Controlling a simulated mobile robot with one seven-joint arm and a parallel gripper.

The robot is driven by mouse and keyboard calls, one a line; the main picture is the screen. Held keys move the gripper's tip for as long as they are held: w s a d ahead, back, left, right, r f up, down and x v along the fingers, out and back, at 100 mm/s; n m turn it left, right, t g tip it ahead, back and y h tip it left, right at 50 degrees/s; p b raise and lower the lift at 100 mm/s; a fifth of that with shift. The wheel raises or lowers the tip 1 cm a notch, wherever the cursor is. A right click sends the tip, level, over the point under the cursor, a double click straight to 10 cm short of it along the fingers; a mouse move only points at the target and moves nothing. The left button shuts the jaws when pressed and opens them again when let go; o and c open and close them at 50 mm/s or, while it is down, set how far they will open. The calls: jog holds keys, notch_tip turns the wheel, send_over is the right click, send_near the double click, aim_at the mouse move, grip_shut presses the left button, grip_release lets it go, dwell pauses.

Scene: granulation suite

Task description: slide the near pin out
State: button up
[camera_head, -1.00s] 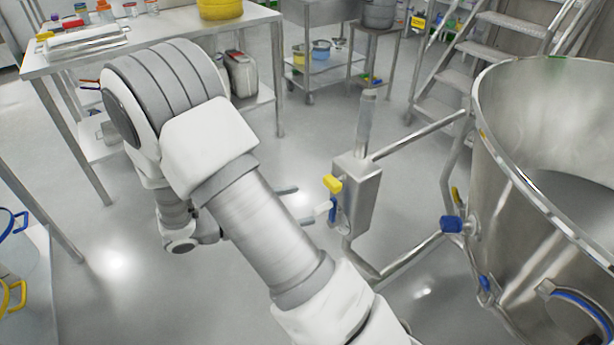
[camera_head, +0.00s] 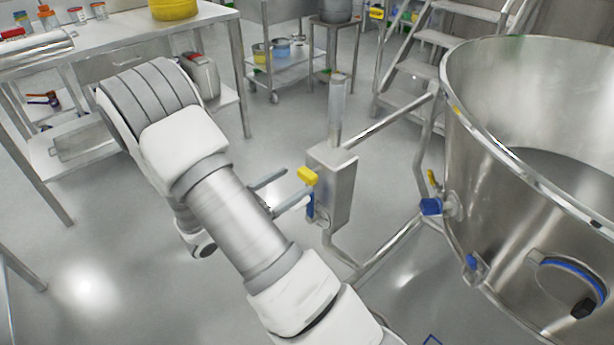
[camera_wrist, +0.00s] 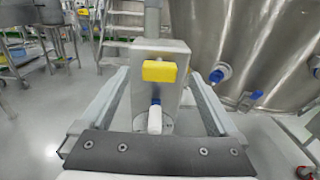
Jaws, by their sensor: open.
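A steel block (camera_head: 335,185) on a post carries a yellow handle (camera_head: 308,176) and, below it, a blue part (camera_head: 310,206). In the wrist view the yellow handle (camera_wrist: 159,71) sits high on the block's face (camera_wrist: 177,55). A white handle (camera_wrist: 155,119) with a blue top sticks out below it, toward me. I cannot tell for certain which of these is the near pin. My gripper (camera_head: 296,186) is open and empty. In the wrist view its fingers reach forward on both sides of the handles, without closing on either.
A large steel bowl (camera_head: 480,120) stands at the right, joined to the post by pipes. A steel table (camera_head: 110,50) is at the left, a cart (camera_head: 290,65) and steps (camera_head: 420,75) behind.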

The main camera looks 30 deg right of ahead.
aim_at(303, 175)
jog(key=d, duration=0.3)
jog(key=w+d+b, duration=0.1)
jog(key=d, duration=0.1)
jog(key=shift+d, duration=0.35)
grip_shut()
